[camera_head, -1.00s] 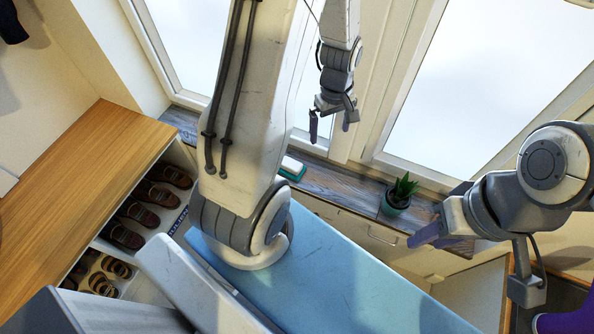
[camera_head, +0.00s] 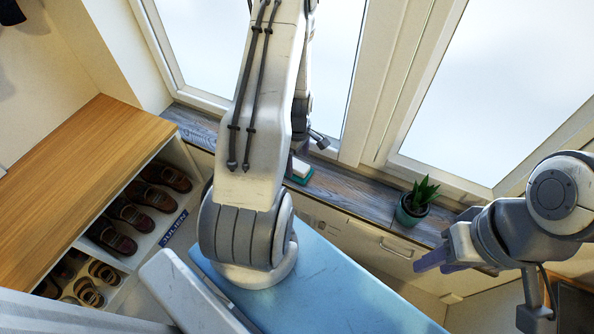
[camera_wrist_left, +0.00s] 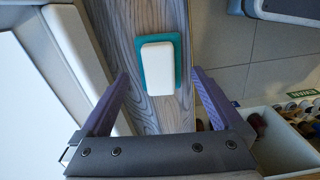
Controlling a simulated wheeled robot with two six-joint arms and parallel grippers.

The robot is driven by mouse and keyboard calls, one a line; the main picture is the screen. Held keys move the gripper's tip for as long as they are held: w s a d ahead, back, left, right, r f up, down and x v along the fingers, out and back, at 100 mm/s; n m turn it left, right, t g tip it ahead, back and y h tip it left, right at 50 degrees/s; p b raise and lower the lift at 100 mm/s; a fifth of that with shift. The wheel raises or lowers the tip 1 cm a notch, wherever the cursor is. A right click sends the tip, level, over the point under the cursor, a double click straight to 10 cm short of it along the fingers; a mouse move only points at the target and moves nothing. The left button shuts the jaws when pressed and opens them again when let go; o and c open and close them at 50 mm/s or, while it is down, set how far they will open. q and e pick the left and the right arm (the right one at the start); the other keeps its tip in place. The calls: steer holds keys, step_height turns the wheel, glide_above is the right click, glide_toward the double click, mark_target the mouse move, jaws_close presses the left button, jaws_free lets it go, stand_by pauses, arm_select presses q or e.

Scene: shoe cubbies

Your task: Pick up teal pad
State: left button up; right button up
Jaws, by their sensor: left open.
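The teal pad (camera_head: 304,178) lies on the grey wood-grain window sill, with a white rounded block on top of it. In the left wrist view the teal pad (camera_wrist_left: 178,62) shows as a rim around the white block, just ahead of the fingertips. My left gripper (camera_wrist_left: 160,76) is open and empty, its purple fingers on either side of the pad's near end in the picture. In the head view my left arm largely hides that gripper, close to the pad. My right gripper (camera_head: 436,260) is at the right, away from the pad; its finger gap is unclear.
A potted plant (camera_head: 413,204) stands on the sill (camera_head: 350,187), right of the pad. Windows rise behind the sill. A wooden-topped shoe cubby (camera_head: 90,185) with several brown shoes is at left. A light-blue surface (camera_head: 330,290) lies in front.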

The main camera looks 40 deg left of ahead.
mark_target(297, 165)
arm_select(q)
step_height(297, 165, down, 4)
steer(key=shift+a+r+b, duration=0.1)
steer(key=shift+b, duration=0.45)
steer(key=c, duration=1.2)
steer(key=shift+o, duration=0.2)
steer(key=shift+r, duration=0.15)
steer(key=shift+r+p, duration=0.35)
steer(key=shift+r, duration=0.2)
step_height(297, 165, up, 3)
steer(key=shift+p, duration=0.7)
steer(key=w+d+r+p, duration=0.1)
steer(key=d+r+p, duration=0.2)
steer(key=d+r, duration=0.3)
steer(key=d, duration=0.5)
steer(key=shift+w+d+r, duration=0.3)
steer(key=shift+r, duration=0.05)
